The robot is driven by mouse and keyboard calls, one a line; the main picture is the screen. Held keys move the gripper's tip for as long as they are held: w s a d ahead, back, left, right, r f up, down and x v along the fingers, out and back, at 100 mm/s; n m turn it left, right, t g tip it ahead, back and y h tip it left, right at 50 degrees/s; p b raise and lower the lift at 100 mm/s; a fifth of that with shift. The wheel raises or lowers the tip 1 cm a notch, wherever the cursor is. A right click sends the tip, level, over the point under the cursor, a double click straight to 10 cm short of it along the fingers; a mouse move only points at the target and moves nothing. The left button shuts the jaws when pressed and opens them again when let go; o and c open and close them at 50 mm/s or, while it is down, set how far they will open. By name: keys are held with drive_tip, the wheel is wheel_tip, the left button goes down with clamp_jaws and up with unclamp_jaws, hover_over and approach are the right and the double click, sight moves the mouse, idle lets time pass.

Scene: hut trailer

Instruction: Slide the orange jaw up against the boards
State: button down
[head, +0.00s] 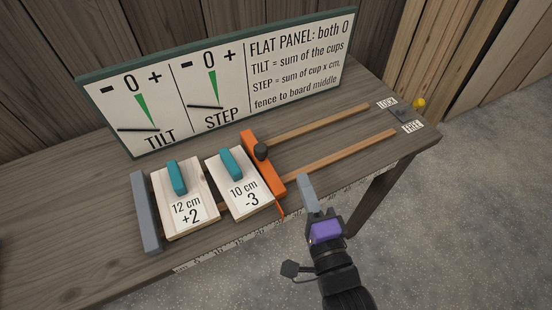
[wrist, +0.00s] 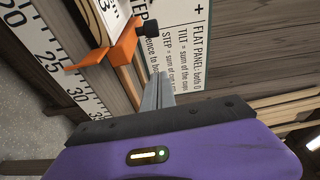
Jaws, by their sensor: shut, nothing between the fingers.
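The orange jaw (head: 269,172) lies across two wooden rails, with a dark knob on it. It also shows in the wrist view (wrist: 122,48). Two pale boards with teal handles lie left of it: one marked "12 cm +2" (head: 196,212), one marked "10 cm -3" (head: 253,204). The jaw is right beside the "10 cm -3" board; I cannot tell whether they touch. A small gap shows between the boards. My gripper (head: 304,181) is shut and empty, to the right of the jaw and apart from it. Its grey fingers show in the wrist view (wrist: 157,92).
A grey fence (head: 146,212) stands left of the boards. A green-framed sign (head: 292,62) with TILT and STEP dials stands behind. Rails (head: 338,158) run right towards a lever with a yellow knob (head: 419,103), between LOCK and FREE labels. A ruler (head: 215,258) lines the bench's front edge.

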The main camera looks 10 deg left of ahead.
sight(262, 157)
drive_tip(key=x, duration=0.4)
drive_tip(key=a+x, duration=0.1)
drive_tip(key=x, duration=0.3)
drive_tip(key=shift+s+f, duration=0.15)
drive_tip(key=shift+s, duration=0.05)
drive_tip(key=shift+s+a+b, duration=0.2)
drive_tip(key=shift+a+b, duration=0.1)
drive_tip(key=shift+a, duration=1.1)
drive_tip(key=a+b, duration=0.1)
drive_tip(key=s+a+b, duration=0.1)
drive_tip(key=b, duration=0.1)
drive_tip(key=shift+s+a+f+b, duration=0.15)
drive_tip(key=shift+s+a+b, duration=0.15)
drive_tip(key=shift+s+a, duration=0.05)
drive_tip(key=shift+s+a+r+b, duration=0.25)
drive_tip(key=shift+s+a+b, duration=0.2)
drive_tip(key=shift+a, duration=0.1)
